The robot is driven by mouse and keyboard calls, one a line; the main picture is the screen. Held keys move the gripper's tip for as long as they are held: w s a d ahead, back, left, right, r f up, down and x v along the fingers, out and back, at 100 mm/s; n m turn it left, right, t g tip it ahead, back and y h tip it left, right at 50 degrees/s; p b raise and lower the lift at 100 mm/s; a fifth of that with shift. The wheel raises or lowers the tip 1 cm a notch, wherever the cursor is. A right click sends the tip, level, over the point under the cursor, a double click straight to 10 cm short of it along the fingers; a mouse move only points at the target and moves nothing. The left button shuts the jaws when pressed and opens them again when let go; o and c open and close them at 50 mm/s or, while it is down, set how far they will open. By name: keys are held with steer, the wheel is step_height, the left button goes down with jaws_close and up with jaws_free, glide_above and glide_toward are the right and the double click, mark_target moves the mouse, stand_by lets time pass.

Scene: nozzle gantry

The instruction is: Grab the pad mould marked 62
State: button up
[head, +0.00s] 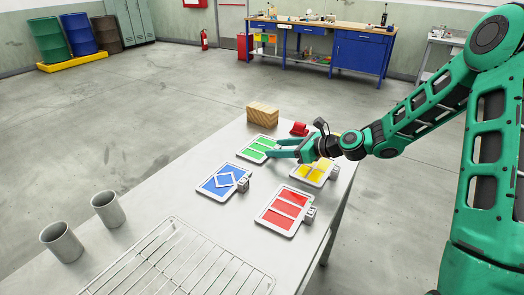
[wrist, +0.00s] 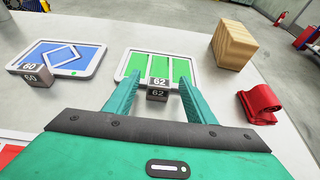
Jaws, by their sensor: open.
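The pad mould marked 62 is a white-framed tray with green strips (head: 258,148), lying flat on the grey table. In the wrist view it (wrist: 182,68) lies straight ahead, and its grey block tag marked 62 (wrist: 157,92) shows between my fingers. My gripper (head: 270,149) is open, with its fingers pointing at this mould. In the wrist view the two fingertips (wrist: 158,80) stand on either side of the tag, with gaps showing. I cannot tell their exact height over the table.
A blue mould (head: 226,181) marked 60, a red mould (head: 285,209) and a yellow mould (head: 314,171) lie nearby. A wooden block (head: 262,115) and a red cloth-like item (wrist: 258,105) are close by. Two grey cups (head: 108,209) and a wire rack (head: 180,265) occupy the near end.

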steer(key=shift+w+a+f, duration=0.1)
steer(key=shift+a, duration=0.05)
steer(key=shift+c, duration=0.3)
jaws_close()
